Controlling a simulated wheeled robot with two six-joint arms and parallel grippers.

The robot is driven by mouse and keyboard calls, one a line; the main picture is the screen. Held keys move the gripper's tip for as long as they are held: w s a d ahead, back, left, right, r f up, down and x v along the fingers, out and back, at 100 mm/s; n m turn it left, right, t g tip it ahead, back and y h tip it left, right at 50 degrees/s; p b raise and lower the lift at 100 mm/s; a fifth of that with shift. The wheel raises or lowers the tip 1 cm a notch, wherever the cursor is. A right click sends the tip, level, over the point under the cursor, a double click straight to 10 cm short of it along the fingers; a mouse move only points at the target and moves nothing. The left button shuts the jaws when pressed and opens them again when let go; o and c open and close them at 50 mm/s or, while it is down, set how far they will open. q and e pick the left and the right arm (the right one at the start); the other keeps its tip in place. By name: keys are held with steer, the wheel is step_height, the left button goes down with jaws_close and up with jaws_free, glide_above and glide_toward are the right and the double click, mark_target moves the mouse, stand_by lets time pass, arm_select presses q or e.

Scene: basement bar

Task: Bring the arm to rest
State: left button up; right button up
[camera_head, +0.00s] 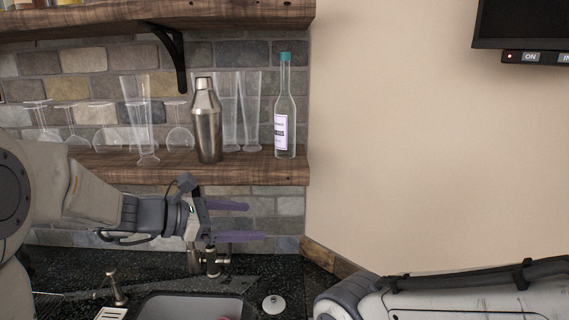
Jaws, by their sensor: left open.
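My left arm comes in from the left edge. Its gripper (240,222) points to the right, in front of the brick wall and below the lower shelf. Its two purple fingers are apart, with nothing between them. My right arm (460,296) shows as a pale link with a dark cable at the bottom right; its gripper is out of view.
A steel shaker (207,125), a clear bottle with a teal cap (285,110) and several glasses stand on the wooden lower shelf (250,172). Below are a dark counter (60,268), a sink (190,306) and a tap (213,262). A screen (520,25) hangs upper right.

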arm_select(q)
steer(key=s+a+f+m+g+y, duration=0.2)
steer(key=s+f+m+g+y, duration=0.25)
steer(key=s+f+m, duration=0.6)
steer(key=s+a+f+m+y, duration=0.4)
steer(key=a+f+m+y, duration=0.4)
steer(key=f+m, duration=0.3)
steer(key=s+d+r+m+g+h+b, duration=0.1)
steer(key=s+d+r+m+g+b, duration=0.1)
steer(key=s+d+m, duration=0.6)
steer(key=s+d+r+b, duration=0.1)
steer(key=s+d, duration=0.4)
steer(key=s, duration=0.1)
steer(key=shift+d+r+g+b, duration=0.15)
steer(key=shift+d+g+b, duration=0.2)
steer(key=shift+d+b, duration=0.05)
